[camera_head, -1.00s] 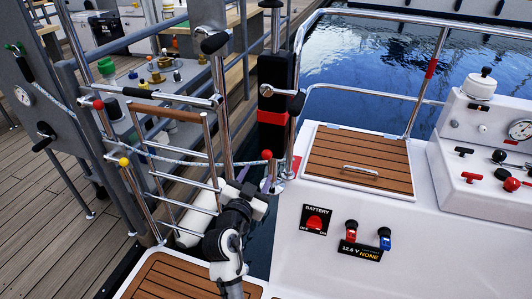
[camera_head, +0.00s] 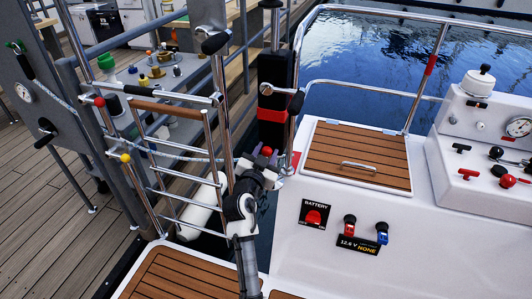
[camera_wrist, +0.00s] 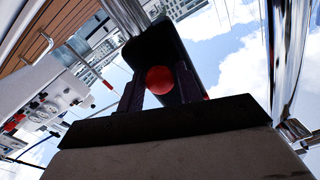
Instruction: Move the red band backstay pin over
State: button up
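A red ball knob (camera_head: 266,151) shows at my gripper (camera_head: 263,160) in the head view, close to a chrome post with a red band (camera_head: 294,162). In the wrist view the red ball (camera_wrist: 160,80) sits between the two dark fingers of my gripper (camera_wrist: 160,88). The fingers stand apart, one on each side of it; I cannot tell whether they touch it. The shaft below the ball is hidden by my gripper. I cannot tell for certain that this ball belongs to the red band backstay pin.
A black post with a red band (camera_head: 272,115) stands just behind my gripper. A chrome ladder gate (camera_head: 180,160) with a rope is at the left. The white console with battery switch (camera_head: 313,217) and teak hatch (camera_head: 358,155) is at the right.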

grip_shut()
jog(key=shift+s+a+f+b, duration=0.15)
jog(key=shift+s+a+b, duration=0.05)
jog(key=shift+s+b, duration=0.4)
jog(key=shift+s+a, duration=0.15)
jog(key=shift+s, duration=0.25)
jog(key=shift+o, duration=1.9)
grip_release()
jog(key=shift+s, duration=0.1)
jog(key=b+v, duration=0.3)
jog(key=v, duration=1)
jog(key=shift+s+r, duration=0.25)
jog(key=shift+s, duration=0.1)
